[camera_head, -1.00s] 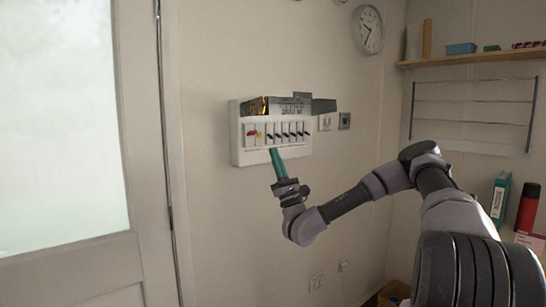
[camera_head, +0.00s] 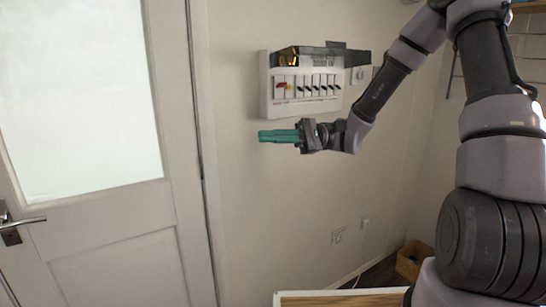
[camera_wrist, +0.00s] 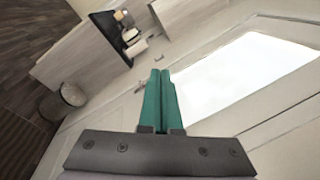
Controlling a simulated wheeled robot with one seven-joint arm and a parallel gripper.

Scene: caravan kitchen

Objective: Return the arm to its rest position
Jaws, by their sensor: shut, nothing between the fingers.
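My gripper (camera_head: 262,136) has teal fingers that point left in the head view, just below the fuse box and in front of the wall. The fingers lie together, shut and empty. In the wrist view my gripper (camera_wrist: 160,75) shows the same two teal fingers side by side with nothing between them. My arm comes in from the right, rises to the top edge and bends back down to the wrist. The white fuse box (camera_head: 305,95) is on the wall, its dark cover raised above a row of switches. The gripper appears apart from it.
A door (camera_head: 110,225) with a frosted pane and a handle (camera_head: 20,223) stands at the left. A cardboard box (camera_head: 414,262) is on the floor at the lower right. A pale-edged surface (camera_head: 340,292) shows at the bottom.

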